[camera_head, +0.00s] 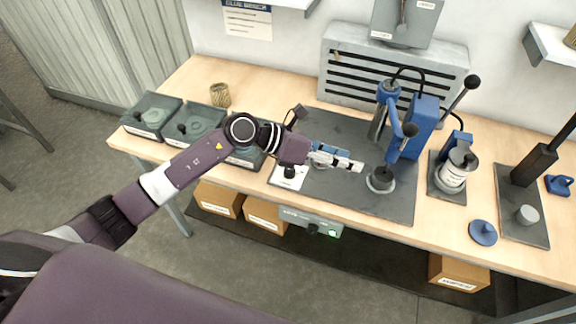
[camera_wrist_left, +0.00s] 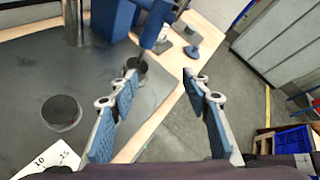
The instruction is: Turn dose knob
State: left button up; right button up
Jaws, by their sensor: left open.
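The dose knob (camera_head: 289,171) is a small black knob on a white dial plate (camera_head: 288,181) at the front left of the dark mat. In the left wrist view a corner of the dial plate (camera_wrist_left: 42,161) shows the numbers 10 and 15; the knob itself cannot be made out there. My left gripper (camera_head: 350,160) is open and empty, above the mat to the right of the knob, not around it. Its two blue-padded fingers stand apart in the left wrist view (camera_wrist_left: 160,74). My right gripper is not in view.
A blue press (camera_head: 422,125) with levers stands right of the gripper. A dark round piece (camera_wrist_left: 62,112) lies on the mat. Dark trays (camera_head: 152,115) stand at the left. A labelled canister (camera_head: 455,168) and a blue lid (camera_head: 483,232) are at the right. A grey vented unit (camera_head: 340,45) stands behind.

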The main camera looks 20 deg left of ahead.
pick_arm(q)
jog(key=w+a+f+m+g+y, duration=0.1)
jog(key=a+f+m+g+y, duration=0.1)
jog(key=a+f+y, duration=0.5)
jog(key=m+y, duration=0.1)
send_near(289, 170)
jog(key=f, duration=0.1)
jog(key=x, duration=0.2)
jog(key=p+x, duration=0.1)
jog(key=x, duration=0.1)
jog(key=p+x, duration=0.1)
jog(key=x, duration=0.1)
jog(key=shift+w+d, duration=0.15)
jog(key=shift+d, duration=0.15)
jog(key=shift+w+d+f+p, duration=0.2)
jog(key=shift+f+p, duration=0.2)
jog(key=shift+f, duration=0.3)
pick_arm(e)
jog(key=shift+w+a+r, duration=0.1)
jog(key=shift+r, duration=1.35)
pick_arm(q)
jog(key=shift+c, duration=0.4)
jog(key=c, duration=1)
jog(key=shift+c, duration=0.4)
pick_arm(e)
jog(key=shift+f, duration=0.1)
